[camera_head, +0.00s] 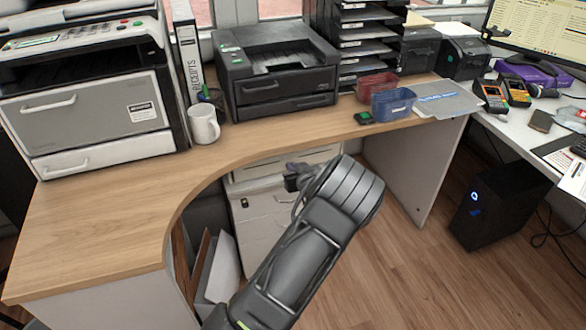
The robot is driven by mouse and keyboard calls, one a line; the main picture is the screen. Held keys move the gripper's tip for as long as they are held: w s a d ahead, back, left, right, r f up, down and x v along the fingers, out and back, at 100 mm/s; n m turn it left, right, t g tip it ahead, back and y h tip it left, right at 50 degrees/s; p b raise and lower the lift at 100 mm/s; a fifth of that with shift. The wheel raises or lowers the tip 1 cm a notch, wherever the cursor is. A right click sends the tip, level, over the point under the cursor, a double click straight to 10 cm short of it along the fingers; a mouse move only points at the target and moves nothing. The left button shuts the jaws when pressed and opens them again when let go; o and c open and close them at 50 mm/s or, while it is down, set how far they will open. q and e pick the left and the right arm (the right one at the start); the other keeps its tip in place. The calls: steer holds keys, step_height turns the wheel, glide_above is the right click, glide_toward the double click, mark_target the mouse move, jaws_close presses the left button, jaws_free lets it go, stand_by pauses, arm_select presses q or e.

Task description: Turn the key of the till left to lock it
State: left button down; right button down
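I cannot make out a till or its key for certain. A pale drawer cabinet (262,228) stands under the desk's curved edge, with a small dark fitting (244,203) on its front; whether this is a lock or key is too small to tell. My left gripper (291,178) is in front of the cabinet's upper part, just below the desk edge. It is small and dark here, its fingers point left, and I cannot see whether it is open or shut. My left arm hides the cabinet's right side. My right gripper is not in view.
The wooden desk (110,215) curves around the cabinet. On it stand a large printer (90,110), a white mug (203,124), a black printer (275,75), and red (377,84) and blue (393,103) bins. A black computer tower (500,205) stands on the floor at right.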

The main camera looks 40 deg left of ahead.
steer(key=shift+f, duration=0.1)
arm_select(q)
steer(key=n+t+b, duration=0.1)
steer(key=n+b, duration=0.2)
steer(key=b, duration=0.5)
steer(key=s+n+t+h+b, duration=0.1)
steer(key=n+t+b, duration=0.1)
steer(key=b, duration=0.6)
steer(key=f+n+t+h+b, duration=0.1)
steer(key=n+t+b, duration=0.1)
steer(key=b, duration=0.6)
steer(key=shift+s+a+n, duration=0.15)
steer(key=shift+a+n, duration=0.25)
steer(key=shift+n, duration=0.4)
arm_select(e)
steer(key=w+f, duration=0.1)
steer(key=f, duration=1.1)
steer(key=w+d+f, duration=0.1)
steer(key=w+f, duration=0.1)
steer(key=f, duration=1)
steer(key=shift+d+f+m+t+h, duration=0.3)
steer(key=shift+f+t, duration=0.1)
arm_select(q)
steer(key=c, duration=1.6)
jaws_free()
steer(key=shift+c, duration=0.2)
steer(key=shift+s+r, duration=0.1)
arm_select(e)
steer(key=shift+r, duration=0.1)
